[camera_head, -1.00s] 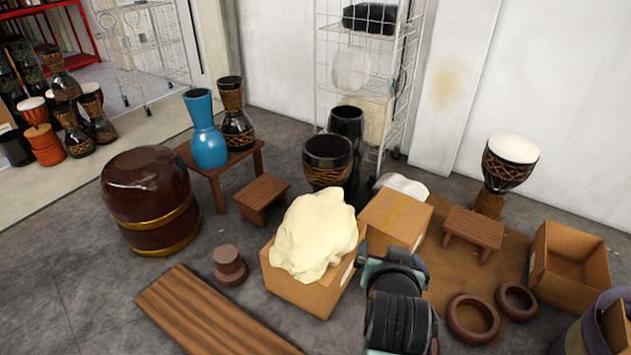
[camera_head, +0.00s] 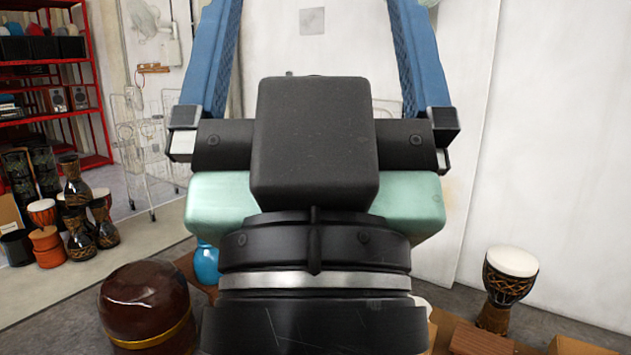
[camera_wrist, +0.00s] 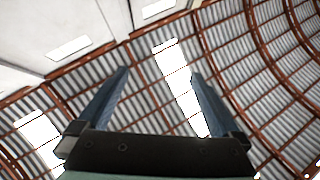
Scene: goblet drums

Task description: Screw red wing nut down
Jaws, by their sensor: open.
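No red wing nut shows in either view now. My gripper (camera_head: 315,50) fills the middle of the head view, raised close to the camera, with its two blue fingers spread wide and pointing up. The wrist view also shows my gripper (camera_wrist: 160,85), open with nothing between its fingers, against the roof. My wrist and gripper body hide much of the floor area behind them.
A dark brown barrel-like drum (camera_head: 148,305) stands at lower left, with a blue vase (camera_head: 206,263) behind it. A goblet drum with a white head (camera_head: 508,285) stands at right. A red shelf (camera_head: 55,90) is at far left. The wrist view shows ceiling lights (camera_wrist: 180,85).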

